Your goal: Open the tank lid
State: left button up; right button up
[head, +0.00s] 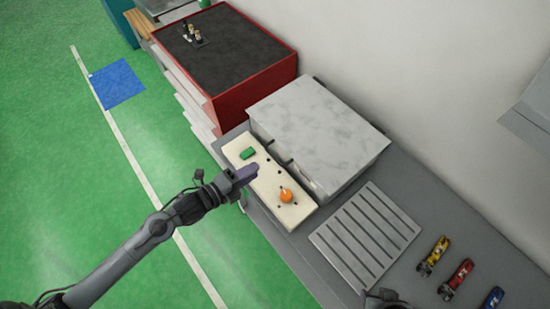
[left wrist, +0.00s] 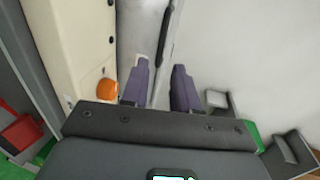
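The tank (head: 300,170) is a grey box with a flat marbled grey lid (head: 320,130) lying level on top. A cream panel (head: 262,178) with a green button (head: 248,153) and an orange knob (head: 286,196) runs along its front; the panel (left wrist: 75,40) and knob (left wrist: 107,90) also show in the left wrist view. My left gripper (head: 252,172) is over the panel, between button and knob, short of the lid. In the left wrist view its purple fingers (left wrist: 160,70) are apart with nothing visible between them.
A red cabinet (head: 255,95) with a dark top stands beyond the tank. A slatted grey rack (head: 365,235) and yellow, red and blue items (head: 456,277) lie on the grey bench to the right. A white wall is behind; the green floor in front is open.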

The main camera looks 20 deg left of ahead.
aim_at(275, 157)
pick_arm(q)
jog(key=x, duration=1)
jog(key=shift+r, duration=0.1)
grip_shut()
